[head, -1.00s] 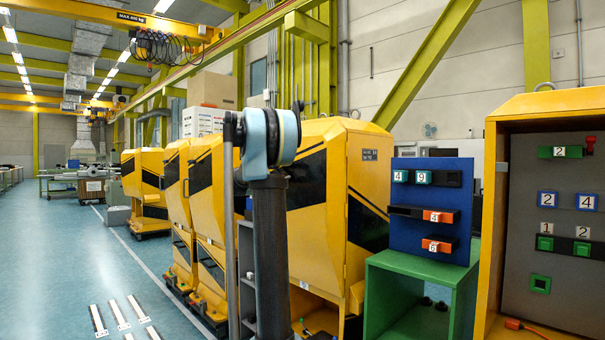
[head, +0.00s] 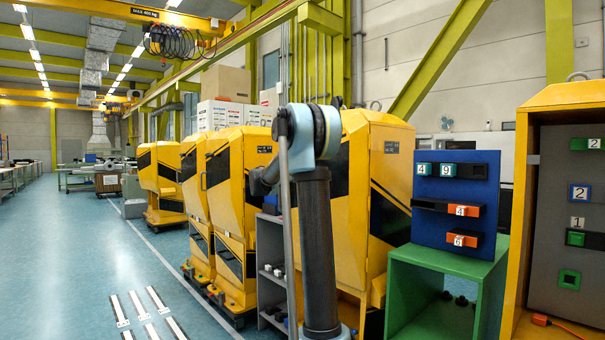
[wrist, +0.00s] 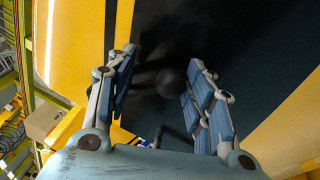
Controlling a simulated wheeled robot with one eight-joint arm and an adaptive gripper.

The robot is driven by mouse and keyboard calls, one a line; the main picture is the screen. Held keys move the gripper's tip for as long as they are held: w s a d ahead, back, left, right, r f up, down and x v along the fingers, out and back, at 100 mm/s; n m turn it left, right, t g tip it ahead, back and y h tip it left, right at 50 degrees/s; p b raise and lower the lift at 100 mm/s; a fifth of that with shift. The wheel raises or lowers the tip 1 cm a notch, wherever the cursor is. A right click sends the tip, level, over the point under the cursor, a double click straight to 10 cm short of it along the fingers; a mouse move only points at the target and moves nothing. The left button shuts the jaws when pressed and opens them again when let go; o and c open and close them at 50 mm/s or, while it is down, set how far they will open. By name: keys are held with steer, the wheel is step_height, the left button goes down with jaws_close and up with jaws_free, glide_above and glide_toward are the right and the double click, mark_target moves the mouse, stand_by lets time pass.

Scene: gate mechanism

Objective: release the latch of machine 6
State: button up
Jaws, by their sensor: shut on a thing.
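My gripper (wrist: 160,88) shows in the wrist view, with a blue-padded finger on each side. A dark round knob (wrist: 171,80) shows between the fingers in front of a black and yellow surface. The gripper is shut on this knob, though the contact is too dark to see clearly. In the head view an orange block marked 6 (head: 462,238) sits low on a blue panel (head: 428,225). I cannot tell which machine the knob belongs to, and no latch can be told apart.
Yellow and black cabinets (head: 375,165) stand in a row behind my arm. The blue panel stands on a green open box (head: 404,262). A yellow-framed grey panel (head: 552,230) with numbered blocks is at right. The blue floor (head: 80,260) at left is mostly clear.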

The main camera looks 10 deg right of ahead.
steer(key=shift+w+a, duration=0.3)
steer(key=o, duration=1.3)
steer(key=shift+o, duration=1.3)
steer(key=shift+w+f, duration=0.15)
steer(key=shift+d, duration=0.15)
steer(key=shift+s, duration=0.2)
steer(key=v, duration=1.2)
